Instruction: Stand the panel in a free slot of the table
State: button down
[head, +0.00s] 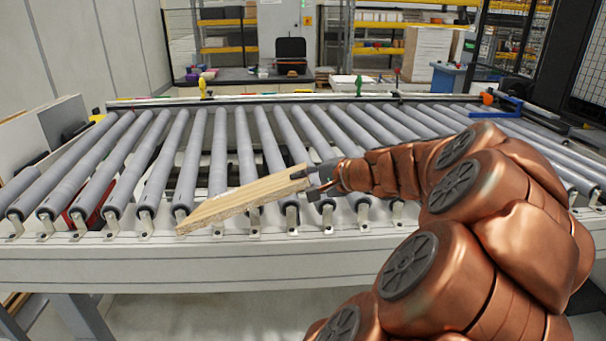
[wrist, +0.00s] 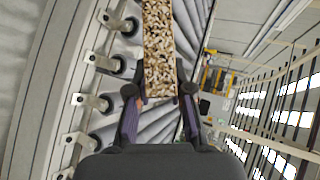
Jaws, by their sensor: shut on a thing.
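The panel (head: 245,200) is a pale wooden board with a chipboard edge. My gripper (head: 322,178) is shut on its right end and holds it tilted, its left end lower, over the near edge of the roller table (head: 150,262). In the wrist view the panel's speckled chipboard edge (wrist: 159,50) runs up from between the two fingers of my gripper (wrist: 160,95). The table has a row of grey rollers with gaps between them. I cannot tell whether the panel's low end touches the table's front rail.
A yellow piece (head: 203,87) and a green piece (head: 358,86) stand at the table's far edge. A blue fixture (head: 497,106) sits at the far right. The rollers left of the panel are clear.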

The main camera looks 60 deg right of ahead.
jog(key=shift+r+g+p, duration=0.6)
jog(key=shift+g+p, duration=0.2)
jog(key=shift+p, duration=0.85)
jog(key=g+p, duration=0.2)
jog(key=p, duration=0.2)
jog(key=r+g+p, duration=0.1)
jog(key=p, duration=0.4)
jog(key=shift+r+g+y, duration=0.1)
jog(key=shift+g+y, duration=0.3)
jog(key=shift+r+g+p, duration=0.15)
jog(key=shift+g+p, duration=0.15)
jog(key=shift+p, duration=0.3)
jog(key=g+p, duration=0.2)
jog(key=p, duration=0.2)
jog(key=shift+r, duration=0.4)
jog(key=shift+r+g+p, duration=0.1)
jog(key=shift+g+p, duration=0.2)
jog(key=shift+p, duration=0.45)
jog(key=shift+r+g+y, duration=0.25)
jog(key=shift+g+y, duration=0.15)
jog(key=shift+g, duration=0.9)
